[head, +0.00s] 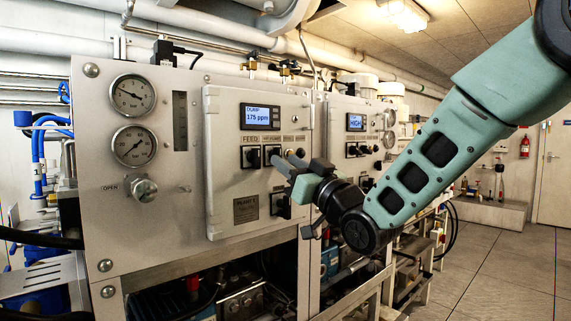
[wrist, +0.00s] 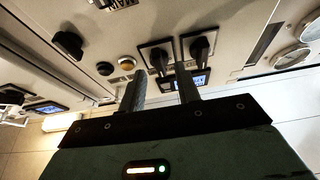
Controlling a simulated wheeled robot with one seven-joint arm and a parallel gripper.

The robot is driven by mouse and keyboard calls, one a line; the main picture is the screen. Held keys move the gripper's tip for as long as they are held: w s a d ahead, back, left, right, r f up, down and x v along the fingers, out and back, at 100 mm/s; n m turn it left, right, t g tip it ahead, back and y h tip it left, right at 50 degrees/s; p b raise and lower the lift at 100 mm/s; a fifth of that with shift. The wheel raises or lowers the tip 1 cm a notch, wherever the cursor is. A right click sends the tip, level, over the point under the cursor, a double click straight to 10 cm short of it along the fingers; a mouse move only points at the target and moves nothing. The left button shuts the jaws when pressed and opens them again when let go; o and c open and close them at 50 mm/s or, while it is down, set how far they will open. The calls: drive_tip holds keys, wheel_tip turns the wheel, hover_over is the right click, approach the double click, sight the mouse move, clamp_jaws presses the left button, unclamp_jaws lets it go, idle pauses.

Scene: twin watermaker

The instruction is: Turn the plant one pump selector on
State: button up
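The plant one panel (head: 225,190) is a light grey door with a lit display (head: 260,117) reading 175 ppm. Below it are two black selectors: the left one (head: 252,158) under the label FEED and the right one (head: 271,153), whose label is too small to read surely. The wrist view shows the panel upside down, with the FEED selector (wrist: 200,47) right of the other selector (wrist: 158,58). My gripper (head: 282,165) points at the panel. In the wrist view its fingers (wrist: 160,75) are apart, with the second selector between or just beyond their tips; contact cannot be told.
Small round buttons (wrist: 126,62) sit beside the selectors. A larger black knob (head: 281,205) is lower on the panel, below my gripper. Pressure gauges (head: 133,95) are at left, and a similar panel (head: 357,140) stands farther right. The floor (head: 510,265) at right is clear.

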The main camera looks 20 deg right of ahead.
drive_tip(key=b+v, duration=0.4)
drive_tip(key=v, duration=0.6)
drive_tip(key=shift+b, duration=0.35)
drive_tip(key=shift+s+f, duration=0.1)
drive_tip(key=a+f+g+h, duration=0.2)
drive_tip(key=a+f+g, duration=0.4)
drive_tip(key=f, duration=0.6)
drive_tip(key=s+a+f+n+g+h, duration=0.1)
drive_tip(key=s+a+f+g, duration=0.15)
drive_tip(key=s+f, duration=0.2)
drive_tip(key=s+a+f+g+h, duration=0.1)
drive_tip(key=s+a+f+g, duration=0.1)
drive_tip(key=s+f+g, duration=0.3)
drive_tip(key=s+f+n+g+h+p, duration=0.1)
drive_tip(key=s+f+g+h, duration=0.2)
drive_tip(key=s, duration=0.5)
drive_tip(key=s+f+n+g, duration=0.2)
drive_tip(key=s+f+g, duration=0.25)
drive_tip(key=s, duration=0.25)
wheel_tip(320, 180, up, 12)
drive_tip(key=p, duration=1.1)
drive_tip(key=shift+a, duration=0.2)
